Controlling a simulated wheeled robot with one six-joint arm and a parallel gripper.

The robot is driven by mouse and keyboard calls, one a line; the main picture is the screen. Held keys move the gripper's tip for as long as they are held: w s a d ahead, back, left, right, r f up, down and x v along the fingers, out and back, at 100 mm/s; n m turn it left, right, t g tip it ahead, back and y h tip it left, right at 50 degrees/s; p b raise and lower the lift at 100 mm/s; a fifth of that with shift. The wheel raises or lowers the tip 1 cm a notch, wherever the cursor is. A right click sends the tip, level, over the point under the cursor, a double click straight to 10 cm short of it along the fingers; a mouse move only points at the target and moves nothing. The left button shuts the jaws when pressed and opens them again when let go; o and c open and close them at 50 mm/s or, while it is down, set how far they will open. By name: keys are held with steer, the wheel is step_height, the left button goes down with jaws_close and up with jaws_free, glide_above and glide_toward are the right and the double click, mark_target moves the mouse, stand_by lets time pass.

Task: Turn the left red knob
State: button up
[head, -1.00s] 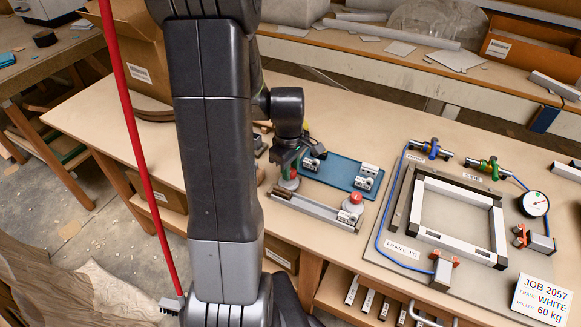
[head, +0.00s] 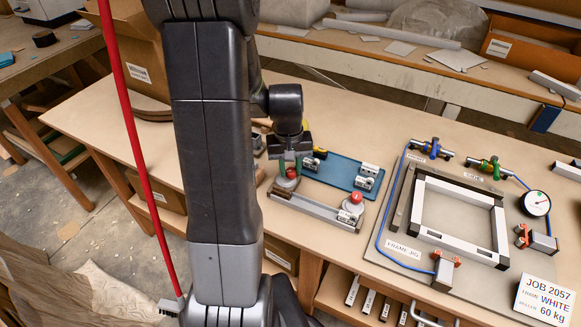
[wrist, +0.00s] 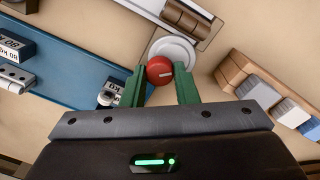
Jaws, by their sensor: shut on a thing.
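The left red knob (head: 291,174) sits on a round base at the left end of a grey bar fixture on the table. The right red knob (head: 354,199) stands at the other end of the bar.
A blue tray (head: 337,171) with small weight blocks lies just behind the fixture; a labelled block (wrist: 12,45) shows in the wrist view. Wooden and grey blocks (wrist: 255,88) lie on the other side. The frame jig (head: 403,245) stands to the right.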

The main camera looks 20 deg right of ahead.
mark_target(290, 169)
steer(key=m, duration=0.4)
steer(key=shift+m, duration=0.3)
steer(key=shift+d+m, duration=0.1)
steer(key=shift+m, duration=1.8)
steer(key=shift+w, duration=0.1)
steer(key=o, duration=1)
steer(key=shift+r, duration=0.1)
step_height(290, 169, up, 14)
steer(key=shift+w+p, duration=0.15)
steer(key=shift+p, duration=0.25)
steer(key=shift+f, duration=0.25)
